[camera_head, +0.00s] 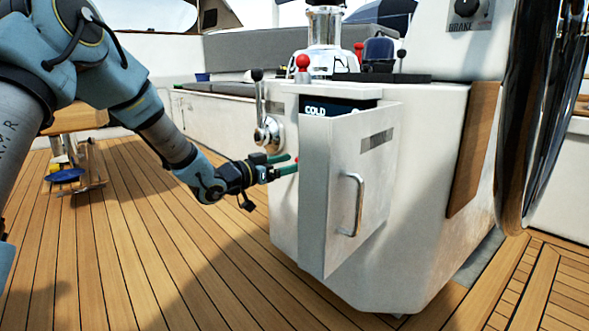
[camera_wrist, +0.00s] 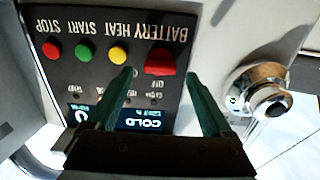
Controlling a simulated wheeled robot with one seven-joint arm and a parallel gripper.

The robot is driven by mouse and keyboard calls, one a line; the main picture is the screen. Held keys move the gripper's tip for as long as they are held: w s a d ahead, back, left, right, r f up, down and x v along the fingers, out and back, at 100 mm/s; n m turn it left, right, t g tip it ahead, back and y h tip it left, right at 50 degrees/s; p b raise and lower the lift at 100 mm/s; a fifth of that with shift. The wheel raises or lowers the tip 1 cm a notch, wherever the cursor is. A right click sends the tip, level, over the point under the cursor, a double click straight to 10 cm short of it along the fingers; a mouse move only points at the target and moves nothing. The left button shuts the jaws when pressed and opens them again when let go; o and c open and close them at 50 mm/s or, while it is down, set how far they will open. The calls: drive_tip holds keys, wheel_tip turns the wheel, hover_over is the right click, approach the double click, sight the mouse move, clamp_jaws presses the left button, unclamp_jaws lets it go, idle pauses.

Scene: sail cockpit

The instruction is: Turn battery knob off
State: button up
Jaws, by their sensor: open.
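The red battery knob (camera_wrist: 160,62) shows in the wrist view on a dark panel (camera_wrist: 58,18), under the upside-down label BATTERY. My gripper (camera_wrist: 158,74) is open. Its two green fingers lie apart, their tips to the left and right of the knob; I cannot tell whether they touch it. In the head view my gripper (camera_head: 285,164) reaches in from the left behind the open cabinet door (camera_head: 335,150). The door hides most of the panel there; only its top with the word COLD (camera_head: 315,111) shows.
A chrome lever mount (camera_wrist: 262,92) sits right of the knob in the wrist view. Yellow (camera_wrist: 118,54), green (camera_wrist: 83,51) and red (camera_wrist: 50,51) buttons line up left of it. In the head view a black-topped lever (camera_head: 257,75) stands above my gripper. The deck is free at lower left.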

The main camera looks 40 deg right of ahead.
drive_tip(key=shift+s+d, duration=0.1)
drive_tip(key=shift+d, duration=0.75)
drive_tip(key=shift+c, duration=0.2)
clamp_jaws()
